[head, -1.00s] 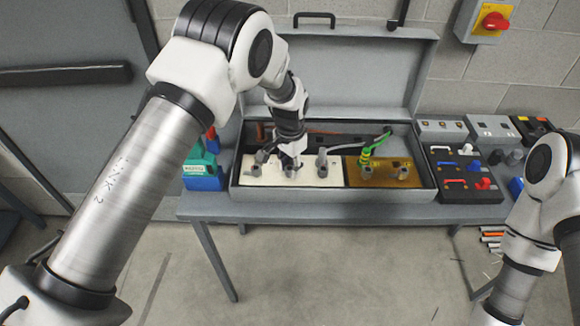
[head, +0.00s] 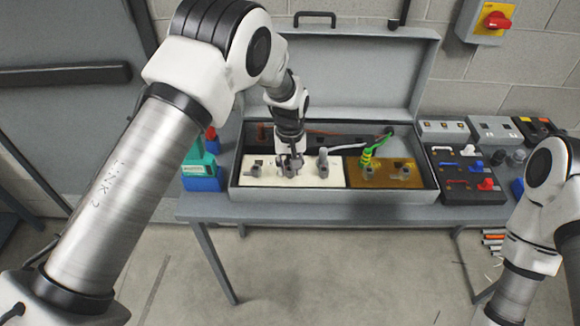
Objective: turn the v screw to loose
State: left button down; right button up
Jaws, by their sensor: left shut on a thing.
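The open grey terminal box (head: 400,196) stands on the bench. A white block (head: 335,180) in its left half carries a row of three grey screws. My left gripper (head: 290,163) points down over the middle screw (head: 289,172), which I take to be the v screw; no letter is readable. It is shut on that screw, and its fingers hide most of it. The left screw (head: 257,170) and the right screw (head: 323,161) stand free beside it. My right arm is at the right edge; its gripper is out of view.
A brown plate (head: 385,183) with more grey screws and a green-yellow wire (head: 368,155) fills the box's right half. The raised lid (head: 350,75) stands behind. Blue and green cases (head: 201,175) sit left; a black panel (head: 470,196) sits right.

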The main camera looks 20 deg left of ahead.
aim_at(290, 171)
pick_arm(q)
jog(key=shift+n, duration=0.6)
jog(key=c, duration=1.1)
grip_release()
jog(key=shift+c, duration=0.2)
jog(key=shift+r, duration=0.1)
notch_tip(290, 171, up, 12)
